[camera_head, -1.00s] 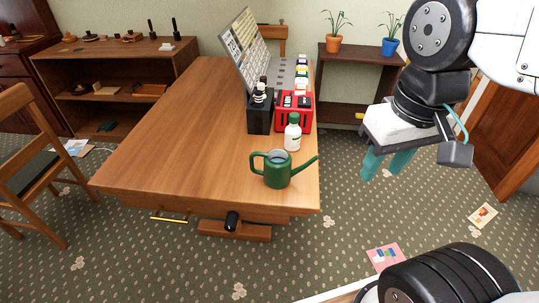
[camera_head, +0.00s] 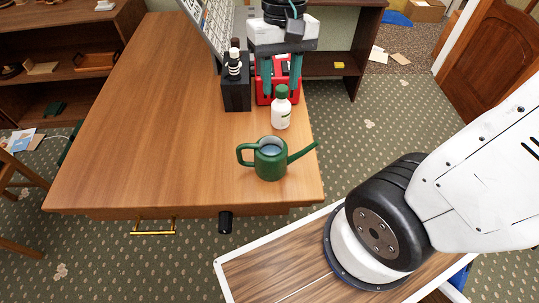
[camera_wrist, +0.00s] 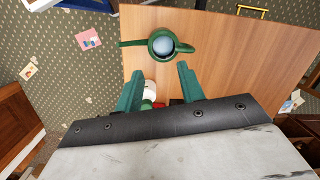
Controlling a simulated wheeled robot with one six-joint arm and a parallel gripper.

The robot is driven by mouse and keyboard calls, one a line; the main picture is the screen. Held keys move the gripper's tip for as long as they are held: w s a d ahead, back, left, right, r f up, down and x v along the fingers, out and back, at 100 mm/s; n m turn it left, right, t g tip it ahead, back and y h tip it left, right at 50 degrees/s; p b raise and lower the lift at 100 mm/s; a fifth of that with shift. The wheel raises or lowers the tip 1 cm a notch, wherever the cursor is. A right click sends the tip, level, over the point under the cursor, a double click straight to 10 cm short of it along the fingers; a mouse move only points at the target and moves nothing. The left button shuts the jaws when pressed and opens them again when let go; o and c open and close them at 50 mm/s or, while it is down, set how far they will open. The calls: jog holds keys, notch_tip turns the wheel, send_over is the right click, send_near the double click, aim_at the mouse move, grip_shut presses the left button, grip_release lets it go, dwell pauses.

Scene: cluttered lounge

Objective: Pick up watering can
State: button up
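The green watering can (camera_head: 270,160) stands upright on the wooden table (camera_head: 150,130) near its front right corner. Its handle points left and its spout points right in the head view. It also shows in the wrist view (camera_wrist: 163,45), seen from above, ahead of my fingertips. My gripper (camera_head: 281,95) hangs over the red box area behind the can, teal fingers pointing down. In the wrist view its two fingers (camera_wrist: 158,82) are spread apart with nothing between the tips. The gripper is apart from the can.
A white bottle with a green cap (camera_head: 281,108) stands just behind the can. A black box (camera_head: 236,88) and a red box (camera_head: 265,92) stand behind that, close to my fingers. The table's left side is clear. A shelf (camera_head: 335,62) stands behind.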

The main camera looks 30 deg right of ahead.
jog(key=w+a+f+g, duration=0.2)
jog(key=w+a+f, duration=0.35)
jog(key=f, duration=0.25)
jog(key=m, duration=0.1)
send_near(241, 163)
jog(key=shift+m+g, duration=0.3)
jog(key=shift+g, duration=0.1)
jog(key=shift+x, duration=3.75)
jog(key=shift+w+a+f, duration=0.1)
jog(key=shift+w, duration=0.1)
grip_shut()
